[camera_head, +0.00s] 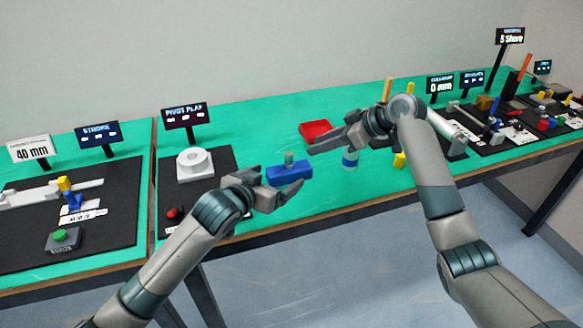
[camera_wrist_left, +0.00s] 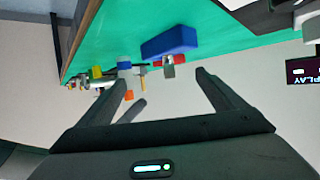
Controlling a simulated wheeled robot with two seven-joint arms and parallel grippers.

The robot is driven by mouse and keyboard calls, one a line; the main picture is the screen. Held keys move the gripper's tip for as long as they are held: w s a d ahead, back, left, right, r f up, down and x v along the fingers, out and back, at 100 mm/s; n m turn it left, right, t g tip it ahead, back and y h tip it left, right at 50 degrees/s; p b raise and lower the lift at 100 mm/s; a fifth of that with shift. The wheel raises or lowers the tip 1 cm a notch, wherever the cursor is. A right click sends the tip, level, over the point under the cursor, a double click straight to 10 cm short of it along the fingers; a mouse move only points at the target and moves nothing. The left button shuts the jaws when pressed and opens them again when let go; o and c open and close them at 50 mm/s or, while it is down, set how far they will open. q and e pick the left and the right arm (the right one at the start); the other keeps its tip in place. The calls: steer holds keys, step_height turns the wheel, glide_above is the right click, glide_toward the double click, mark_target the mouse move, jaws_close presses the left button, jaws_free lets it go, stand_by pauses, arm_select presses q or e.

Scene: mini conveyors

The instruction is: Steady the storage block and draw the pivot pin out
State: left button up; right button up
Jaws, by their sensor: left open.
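The blue storage block (camera_head: 289,174) lies on the green table top, with a short grey pivot pin (camera_head: 289,158) standing up from it. In the left wrist view the picture is turned over, and the block (camera_wrist_left: 168,42) shows with the grey pin (camera_wrist_left: 168,67) pointing down. My left gripper (camera_head: 279,180) is open at the near side of the block, and a finger overlaps the block in the head view; I cannot tell if it touches. My right gripper (camera_head: 330,135) is open and empty, up and to the right of the pin, apart from it.
A red tray (camera_head: 317,131) stands behind the block. A black mat with a white ring fixture (camera_head: 195,164) and a red button (camera_head: 173,213) is to the left. A blue-and-white cylinder (camera_head: 350,160) stands below my right gripper. Other stations crowd the far right.

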mark_target(300, 164)
arm_select(q)
steer(key=x, duration=1.6)
steer(key=shift+w+d+f, duration=0.1)
steer(key=shift+w+d, duration=0.1)
steer(key=c, duration=1.3)
steer(key=shift+f, duration=0.1)
